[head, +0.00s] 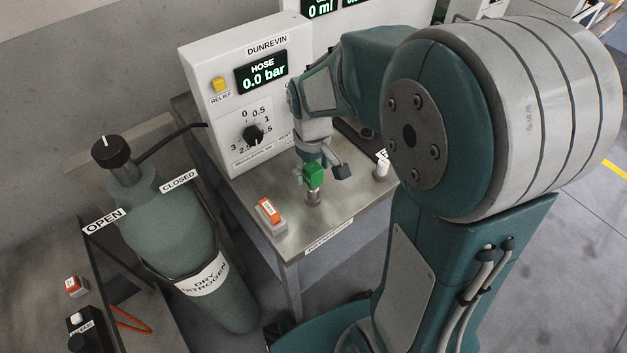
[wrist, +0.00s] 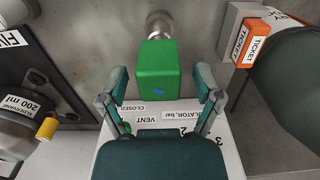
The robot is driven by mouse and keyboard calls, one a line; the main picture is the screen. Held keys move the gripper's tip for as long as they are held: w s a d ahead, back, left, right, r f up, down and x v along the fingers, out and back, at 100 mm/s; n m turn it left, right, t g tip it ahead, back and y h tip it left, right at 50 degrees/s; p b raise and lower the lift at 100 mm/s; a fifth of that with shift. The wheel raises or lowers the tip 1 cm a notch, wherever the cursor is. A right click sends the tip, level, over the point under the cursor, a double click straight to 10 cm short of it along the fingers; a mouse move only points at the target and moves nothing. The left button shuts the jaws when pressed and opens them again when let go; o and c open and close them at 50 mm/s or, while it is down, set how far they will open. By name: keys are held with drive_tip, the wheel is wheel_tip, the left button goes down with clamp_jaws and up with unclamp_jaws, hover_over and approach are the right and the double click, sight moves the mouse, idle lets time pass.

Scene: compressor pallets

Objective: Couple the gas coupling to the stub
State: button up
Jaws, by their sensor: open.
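The green block, which looks like the gas coupling (head: 314,176), is above the metal stub (head: 313,198) near the bench's front corner. In the wrist view the green coupling (wrist: 157,68) is in the middle, with the round metal stub (wrist: 159,22) just beyond it. I cannot tell whether the coupling is fully seated on the stub. My gripper (wrist: 160,82) is open, with one finger on each side of the coupling and a visible gap at both sides.
The regulator panel (head: 208,85) reads 0.0 bar at the bench's back. A green nitrogen bottle (head: 175,235) stands left of the bench (head: 285,235).

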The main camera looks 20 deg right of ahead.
sight(314, 189)
wheel_tip(314, 189, down, 4)
drive_tip(key=shift+f, duration=0.15)
drive_tip(key=shift+s+f, duration=0.4)
drive_tip(key=shift+f, duration=0.2)
drive_tip(key=shift+w+f, duration=0.1)
idle(0.7)
clamp_jaws()
drive_tip(key=shift+w+r, duration=0.15)
drive_tip(key=shift+r, duration=0.25)
drive_tip(key=shift+w+r, duration=0.1)
drive_tip(key=shift+r, duration=2.6)
drive_tip(key=shift+r, duration=0.15)
